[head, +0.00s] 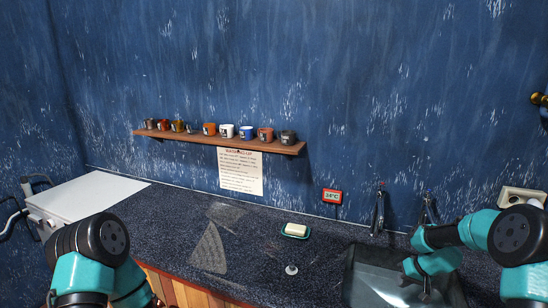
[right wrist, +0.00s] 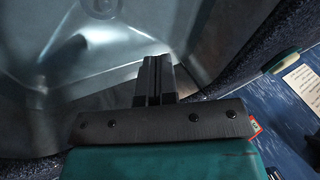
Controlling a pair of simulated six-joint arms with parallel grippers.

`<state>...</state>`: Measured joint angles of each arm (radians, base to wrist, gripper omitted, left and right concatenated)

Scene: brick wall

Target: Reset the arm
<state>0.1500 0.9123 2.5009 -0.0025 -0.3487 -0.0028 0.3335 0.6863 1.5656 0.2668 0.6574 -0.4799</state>
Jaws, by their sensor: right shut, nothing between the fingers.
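My right arm reaches in from the right in the head view, and its gripper (head: 426,285) points down over the metal sink (head: 366,287). In the right wrist view the two dark fingers (right wrist: 153,72) are pressed together with nothing between them, and the grey sink basin (right wrist: 60,60) lies beyond them. My left arm shows at the lower left of the head view as a teal and black link; its gripper is out of the picture.
Taps (head: 378,212) stand behind the sink. A wall shelf (head: 220,141) holds several cups. A white board (head: 85,197) lies at left. The middle counter is mostly clear.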

